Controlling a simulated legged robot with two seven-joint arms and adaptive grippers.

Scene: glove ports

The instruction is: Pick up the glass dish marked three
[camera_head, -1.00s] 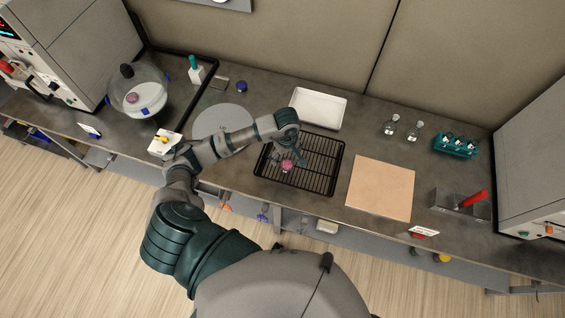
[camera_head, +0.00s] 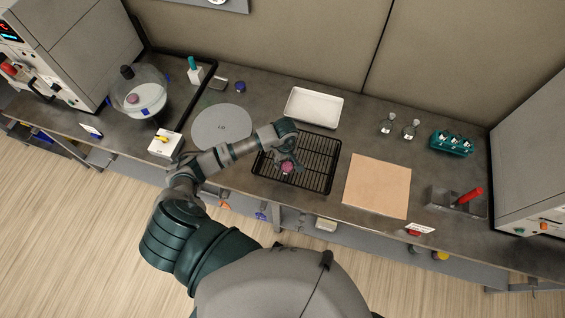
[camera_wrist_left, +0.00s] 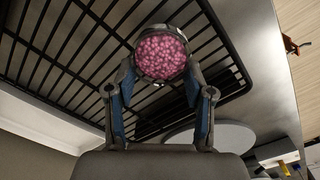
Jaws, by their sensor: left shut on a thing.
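A small round glass dish (camera_wrist_left: 162,56) filled with pink beads sits between the fingers of my left gripper (camera_wrist_left: 160,80) in the left wrist view. The fingers close on its two sides. In the head view the pink dish (camera_head: 288,168) shows over the black wire rack (camera_head: 325,168), just below my left gripper (camera_head: 287,162). I cannot tell whether it rests on the bars or hangs slightly above them. No number can be read on it. My right gripper is not in view.
A white tray (camera_head: 314,106) stands behind the rack, and a tan board (camera_head: 377,185) lies to its right. A grey disc (camera_head: 221,127) lies to the left. Two small flasks (camera_head: 409,130) and a teal tube rack (camera_head: 452,144) stand at the back right.

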